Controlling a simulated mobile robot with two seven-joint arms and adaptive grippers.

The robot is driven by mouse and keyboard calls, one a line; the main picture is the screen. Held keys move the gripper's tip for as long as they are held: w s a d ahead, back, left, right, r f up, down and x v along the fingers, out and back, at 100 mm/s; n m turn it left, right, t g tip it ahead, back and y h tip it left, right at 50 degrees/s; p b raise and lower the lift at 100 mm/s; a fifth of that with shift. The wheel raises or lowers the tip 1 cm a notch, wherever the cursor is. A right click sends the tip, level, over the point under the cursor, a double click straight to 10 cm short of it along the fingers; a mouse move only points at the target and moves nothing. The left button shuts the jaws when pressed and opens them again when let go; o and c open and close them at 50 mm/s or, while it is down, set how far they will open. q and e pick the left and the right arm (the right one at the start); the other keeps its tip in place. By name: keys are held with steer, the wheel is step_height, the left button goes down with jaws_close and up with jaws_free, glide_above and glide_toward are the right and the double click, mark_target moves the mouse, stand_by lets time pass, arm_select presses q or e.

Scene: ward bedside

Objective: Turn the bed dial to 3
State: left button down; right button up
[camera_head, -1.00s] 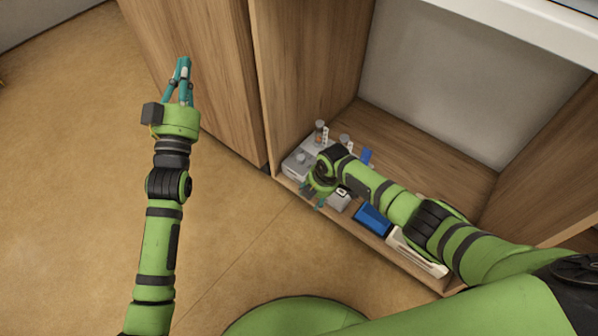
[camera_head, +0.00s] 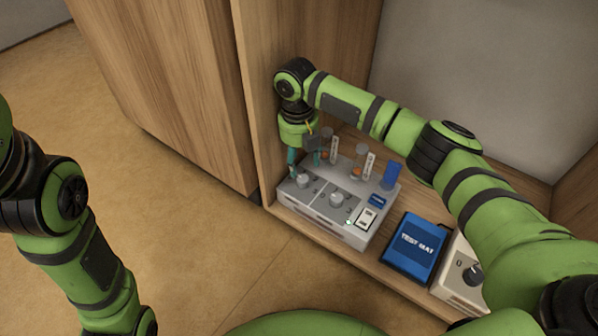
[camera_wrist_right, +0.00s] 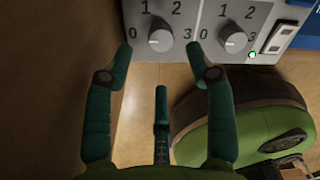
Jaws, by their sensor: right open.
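A grey control panel (camera_head: 320,222) stands on the wooden shelf with two round knobs on top, a left dial (camera_head: 303,181) and a right dial (camera_head: 337,199). I cannot read which one is the bed dial. In the right wrist view the left dial (camera_wrist_right: 160,38) and right dial (camera_wrist_right: 233,40) each have numbers 0 to 3 around them; their pointers are hard to read. My right gripper (camera_head: 304,160) points down over the left dial, open. In the wrist view its teal fingertips (camera_wrist_right: 160,58) lie either side of that dial, apart from it. My left gripper is out of view.
Vials (camera_head: 357,166) stand behind the dials, with a blue block (camera_head: 391,176) to their right. A blue test mat (camera_head: 415,248) and a white box with a black knob (camera_head: 472,273) lie further right. A wooden side wall (camera_head: 262,120) rises close left of my right gripper.

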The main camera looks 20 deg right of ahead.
mark_target(303, 179)
step_height(303, 179, down, 7)
steer(key=b, duration=0.4)
steer(key=shift+s+d+r, duration=0.15)
steer(key=shift+r, duration=0.15)
jaws_close()
